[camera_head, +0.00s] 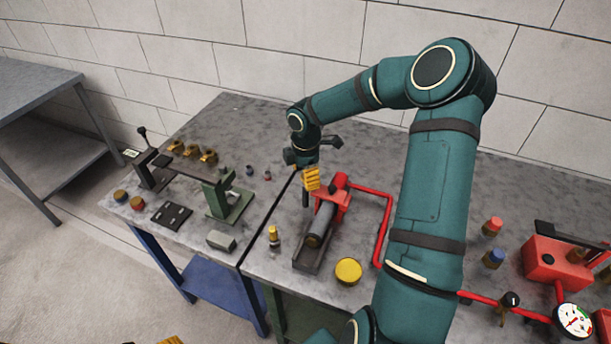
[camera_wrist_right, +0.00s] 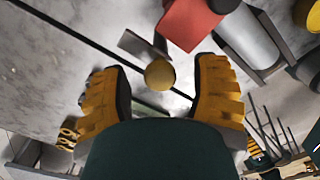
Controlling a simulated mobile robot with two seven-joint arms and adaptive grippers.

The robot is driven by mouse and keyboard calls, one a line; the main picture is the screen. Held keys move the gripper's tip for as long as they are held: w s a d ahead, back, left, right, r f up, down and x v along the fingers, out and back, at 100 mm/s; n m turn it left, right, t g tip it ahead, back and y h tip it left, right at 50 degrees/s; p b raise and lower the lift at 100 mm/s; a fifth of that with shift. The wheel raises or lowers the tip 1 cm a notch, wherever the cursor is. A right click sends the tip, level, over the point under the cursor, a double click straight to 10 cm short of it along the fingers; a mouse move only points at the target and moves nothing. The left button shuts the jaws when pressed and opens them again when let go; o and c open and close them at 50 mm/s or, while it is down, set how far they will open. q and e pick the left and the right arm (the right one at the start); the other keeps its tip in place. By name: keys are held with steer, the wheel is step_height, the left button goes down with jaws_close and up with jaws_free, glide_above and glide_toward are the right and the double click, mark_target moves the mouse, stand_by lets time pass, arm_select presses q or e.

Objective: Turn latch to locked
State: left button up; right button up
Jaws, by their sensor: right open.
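My right gripper (camera_head: 308,187) points down by the red clamp block (camera_head: 335,196), over the seam between the tables. In the right wrist view its fingers (camera_wrist_right: 162,88) are apart. A round yellow knob (camera_wrist_right: 160,75) with a grey metal plate (camera_wrist_right: 138,46) beside it shows in the space between them, apparently the latch handle. I cannot tell whether the fingers touch it. In the head view the gripper hides this spot, and the latch's position cannot be read. Only a yellow striped edge, apparently of my left gripper (camera_head: 170,341), shows at the bottom border.
A grey cylinder (camera_head: 321,222) lies in a cradle beside the red block. A yellow cap (camera_head: 348,271), a yellow-topped post (camera_head: 273,236) and a red pipe (camera_head: 384,225) stand close by. A green stand (camera_head: 229,200) is to the left.

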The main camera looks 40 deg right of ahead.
steer(key=shift+o, duration=0.2)
jaws_close()
steer(key=shift+m, duration=0.4)
steer(key=m+b, duration=0.1)
steer(key=m, duration=0.3)
steer(key=shift+m+b, duration=0.35)
steer(key=shift+m, duration=0.05)
steer(key=m+b, duration=0.1)
steer(key=m, duration=0.2)
steer(key=shift+m, duration=0.4)
steer(key=m+b, duration=0.1)
steer(key=m, duration=0.3)
steer(key=shift+m, duration=2.2)
steer(key=shift+s+f, duration=0.1)
